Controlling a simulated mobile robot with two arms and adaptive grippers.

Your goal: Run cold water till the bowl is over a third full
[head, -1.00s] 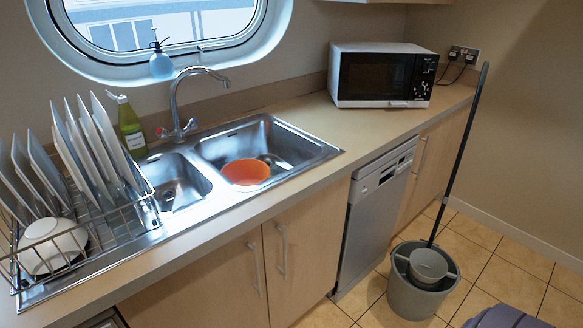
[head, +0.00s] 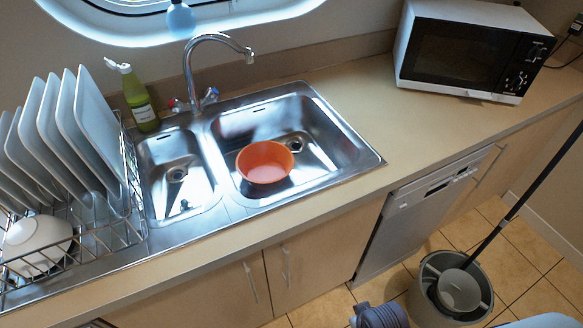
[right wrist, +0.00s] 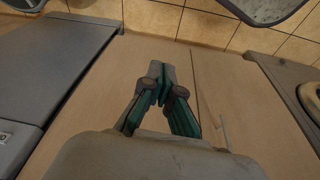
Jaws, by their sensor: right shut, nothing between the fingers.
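An orange bowl (head: 265,163) sits upright in the large right basin (head: 325,140) of the steel sink, left of the drain. I see no clear water in it. The tap (head: 215,42) curves over the back of the sink, its spout end above the large basin's rear and no stream showing. At its base are a red-marked knob (head: 176,105) on the left and a blue-marked knob (head: 211,97) on the right. My right gripper (right wrist: 160,72) is shut and empty in the right wrist view, in front of wooden cupboard doors. My left gripper is not in view.
A dish rack (head: 125,205) with plates and a white bowl (head: 38,244) stands left. A green bottle (head: 138,100) is behind the small basin. A microwave (head: 465,50) stands right. A bucket (head: 450,290) with a mop is on the floor. Counter right of the sink is clear.

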